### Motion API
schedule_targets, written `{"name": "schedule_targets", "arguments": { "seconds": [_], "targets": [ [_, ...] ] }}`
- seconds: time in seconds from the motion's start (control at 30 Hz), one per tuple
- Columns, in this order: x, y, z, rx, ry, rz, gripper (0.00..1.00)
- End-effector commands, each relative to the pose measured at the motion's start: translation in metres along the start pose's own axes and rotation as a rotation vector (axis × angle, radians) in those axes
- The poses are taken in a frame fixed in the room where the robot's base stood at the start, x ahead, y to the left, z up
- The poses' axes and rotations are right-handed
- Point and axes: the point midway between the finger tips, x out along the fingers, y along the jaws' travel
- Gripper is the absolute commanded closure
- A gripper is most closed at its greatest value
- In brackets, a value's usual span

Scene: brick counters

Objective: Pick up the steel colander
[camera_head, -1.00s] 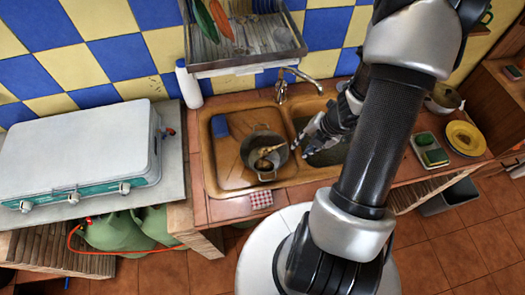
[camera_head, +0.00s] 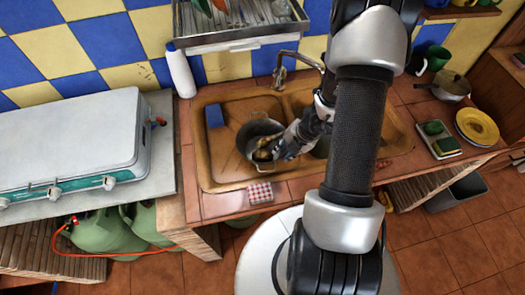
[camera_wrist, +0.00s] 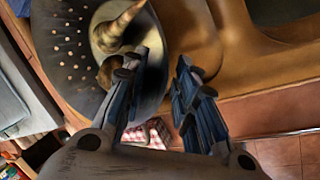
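The steel colander (camera_head: 262,128) sits in the left basin of the sink in the head view. It is a dark grey bowl with rows of small holes, which show at the upper left of the wrist view (camera_wrist: 66,42). A small pan and a brownish, wood-like item (camera_wrist: 118,28) lie inside it. My gripper (camera_head: 282,150) is at the colander's right side. In the wrist view my gripper (camera_wrist: 160,65) is open, with the left finger over the colander and the right finger over the brown basin. The gap looks empty. Whether a finger touches the rim cannot be told.
The brown double sink (camera_head: 219,172) surrounds the colander, with a faucet (camera_head: 284,70) behind. A white bottle (camera_head: 181,72) and dish rack (camera_head: 236,36) are behind. A stove (camera_head: 68,135) is at left.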

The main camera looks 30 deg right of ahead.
Motion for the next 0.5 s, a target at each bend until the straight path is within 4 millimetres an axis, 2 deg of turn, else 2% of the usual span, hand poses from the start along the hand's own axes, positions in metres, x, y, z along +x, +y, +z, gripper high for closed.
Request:
{"name": "schedule_targets", "arguments": {
  "seconds": [0.1, 0.33, 0.5],
  "targets": [
    [0.0086, -0.0001, -0.0003, -0.002, 0.001, 0.000, 0.73],
    [0.0073, 0.0006, 0.0001, -0.001, 0.000, 0.000, 0.74],
    [0.0072, 0.0005, 0.0002, -0.001, 0.000, 0.000, 0.85]
  ]
}}
